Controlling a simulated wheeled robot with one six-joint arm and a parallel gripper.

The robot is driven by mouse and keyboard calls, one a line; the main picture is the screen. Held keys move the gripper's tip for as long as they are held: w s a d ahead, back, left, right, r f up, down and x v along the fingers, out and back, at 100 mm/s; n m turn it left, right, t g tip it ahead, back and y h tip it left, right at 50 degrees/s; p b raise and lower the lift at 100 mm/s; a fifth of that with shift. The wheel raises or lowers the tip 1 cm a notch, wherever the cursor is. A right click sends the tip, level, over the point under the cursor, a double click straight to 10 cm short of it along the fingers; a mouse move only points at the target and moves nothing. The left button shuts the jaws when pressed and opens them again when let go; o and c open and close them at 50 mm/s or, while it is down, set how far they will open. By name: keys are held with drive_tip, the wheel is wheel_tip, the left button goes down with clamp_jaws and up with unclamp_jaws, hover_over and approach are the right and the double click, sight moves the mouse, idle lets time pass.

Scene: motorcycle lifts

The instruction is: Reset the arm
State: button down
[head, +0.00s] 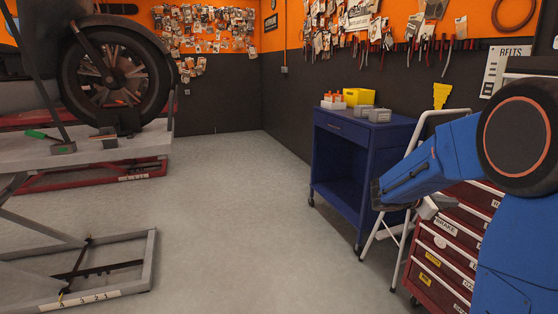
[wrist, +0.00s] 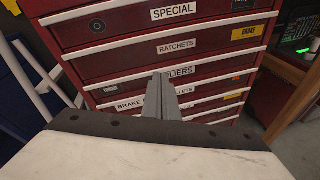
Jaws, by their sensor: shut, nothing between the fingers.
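My blue arm (head: 430,160) reaches in from the right of the head view, bent at a large round joint, its far end in front of the red tool cabinet. My gripper (wrist: 160,78) shows in the wrist view with its two grey fingers together and nothing between them. The fingers point toward the labelled drawers of the red tool cabinet (wrist: 125,66). They overlap the drawer labels in the picture; I cannot tell the exact gap. In the head view the fingers are hard to make out.
The red cabinet also shows in the head view (head: 440,262), beside a white step ladder (head: 395,262). A blue cart (head: 365,143) holds a yellow bin (head: 358,97) and grey boxes. A motorcycle lift (head: 90,152) stands left. The grey floor (head: 240,220) between is clear.

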drive_tip(key=s+a+m+g+y, duration=0.1)
drive_tip(key=s+a+m+y, duration=0.15)
drive_tip(key=s, duration=0.35)
drive_tip(key=s+a+m+g+y, duration=0.1)
drive_tip(key=s+m, duration=0.2)
drive_tip(key=s, duration=0.3)
drive_tip(key=s+a+f+m+t+y, duration=0.2)
drive_tip(key=s+a+m+y, duration=0.3)
drive_tip(key=s+a, duration=0.6)
drive_tip(key=s+a+f+m+t+y, duration=0.1)
drive_tip(key=s+a+f+m+y, duration=0.3)
drive_tip(key=s+a, duration=0.7)
drive_tip(key=s+m+y, duration=0.1)
drive_tip(key=m+y, duration=0.1)
drive_tip(key=shift+s+a+t+y, duration=0.15)
drive_tip(key=shift+a+t+y, duration=0.2)
drive_tip(key=shift+t, duration=0.05)
